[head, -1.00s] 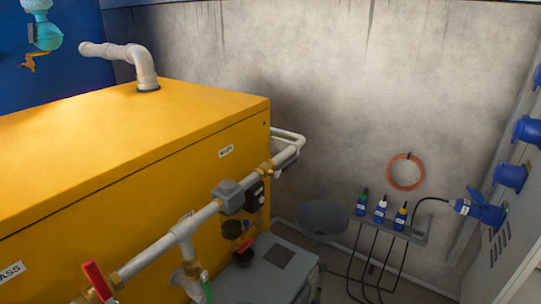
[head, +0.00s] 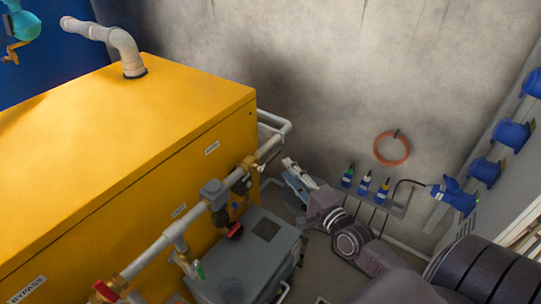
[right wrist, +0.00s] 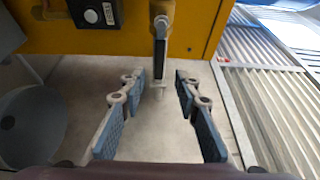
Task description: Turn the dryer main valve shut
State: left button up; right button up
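A brass-bodied valve (head: 249,163) sits at the far end of the grey pipe along the yellow dryer cabinet, below a small label I cannot read clearly. Its grey lever (head: 270,157) lies roughly along the pipe. In the right wrist view the lever (right wrist: 160,48) points from the cabinet toward my fingers, centred ahead of the gap. My right gripper (head: 294,174) is open beside the lever in the head view. In the right wrist view its fingers (right wrist: 161,82) stand apart on both sides of the lever's end; contact is not evident. My left gripper is not in view.
Red-handled valves (head: 105,291) and a green handle (head: 200,271) are on nearer pipework. A black box (right wrist: 95,12) is left of the lever. A grey unit (head: 230,255) stands below the pipe. A rack of blue plugs (head: 365,186) is by the wall.

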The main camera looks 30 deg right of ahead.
aim_at(275, 157)
jog(key=w, duration=0.6)
grip_shut()
jog(key=shift+f, duration=0.1)
dwell(0.3)
